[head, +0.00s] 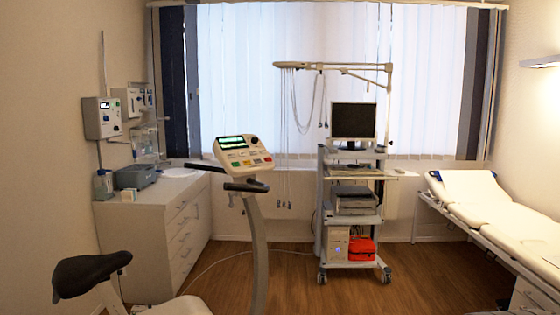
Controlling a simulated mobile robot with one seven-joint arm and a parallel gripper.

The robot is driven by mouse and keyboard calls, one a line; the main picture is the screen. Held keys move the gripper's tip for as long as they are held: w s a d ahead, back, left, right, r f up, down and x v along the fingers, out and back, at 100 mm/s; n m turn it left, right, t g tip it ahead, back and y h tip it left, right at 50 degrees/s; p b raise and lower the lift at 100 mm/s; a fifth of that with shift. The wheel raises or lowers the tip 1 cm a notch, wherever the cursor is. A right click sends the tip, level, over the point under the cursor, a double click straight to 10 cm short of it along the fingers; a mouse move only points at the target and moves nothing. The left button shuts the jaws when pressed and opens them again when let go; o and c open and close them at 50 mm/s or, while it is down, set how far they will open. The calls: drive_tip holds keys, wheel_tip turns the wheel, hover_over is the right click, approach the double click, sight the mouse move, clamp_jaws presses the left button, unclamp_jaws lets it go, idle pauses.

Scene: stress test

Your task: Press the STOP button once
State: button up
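An exercise bike stands left of centre, and its white console (243,154) faces me at a tilt on top of a pale column. The console has a dark lit display (232,142), a dark round knob (255,140) and a row of small coloured buttons (247,162) along its lower edge. The button labels are too small to read, so I cannot tell which is STOP. My gripper is not in view, and nothing is seen touching the console.
Black handlebars (246,186) sit just below the console, and a black saddle (90,274) stands at the lower left. A wheeled equipment cart (322,230) is to the right, with a treatment couch (490,205) beyond. Wood floor (420,272) between cart and couch is clear.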

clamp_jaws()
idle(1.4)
